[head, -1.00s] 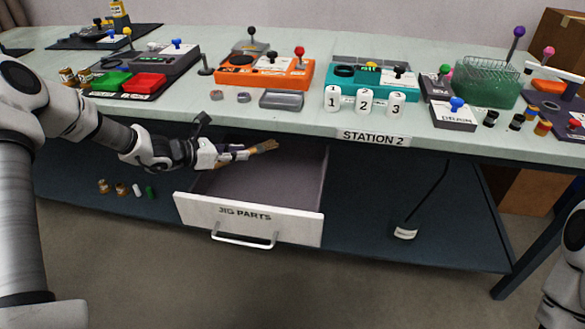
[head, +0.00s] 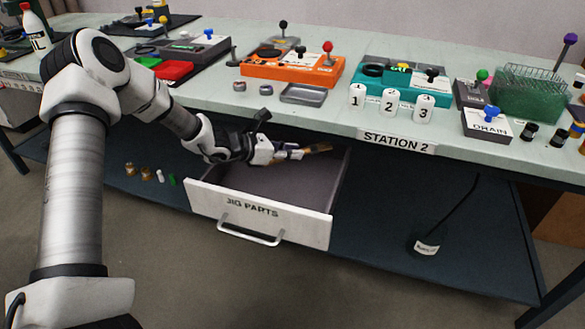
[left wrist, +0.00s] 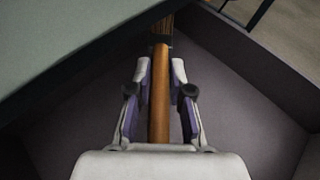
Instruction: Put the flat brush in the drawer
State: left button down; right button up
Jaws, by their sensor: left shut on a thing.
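The flat brush (head: 318,148) has a wooden handle and tan bristles. My left gripper (head: 283,153) is shut on the brush's handle and holds it over the open drawer, just below the bench top's edge. In the left wrist view the brush handle (left wrist: 160,90) lies between the fingers of my left gripper (left wrist: 160,92), with the bristles pointing away. The drawer (head: 262,217), labelled JIG PARTS, is pulled out and its visible inside is empty. It also shows in the left wrist view (left wrist: 245,75). My right gripper is not in view.
The bench top (head: 290,118) overhangs the drawer's back part and is close to the brush. An orange station box (head: 290,70) and a grey tray (head: 303,94) stand on it.

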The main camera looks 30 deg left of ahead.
aim_at(292, 172)
pick_arm(q)
notch_tip(292, 172, down, 5)
jog(key=b, duration=0.3)
jog(key=shift+d+b, duration=0.15)
jog(key=shift+b, duration=0.15)
jog(key=shift+r, duration=0.25)
jog(key=shift+f, duration=0.2)
jog(key=c, duration=1.1)
grip_release()
jog(key=shift+o, duration=0.2)
jog(key=shift+r, duration=0.1)
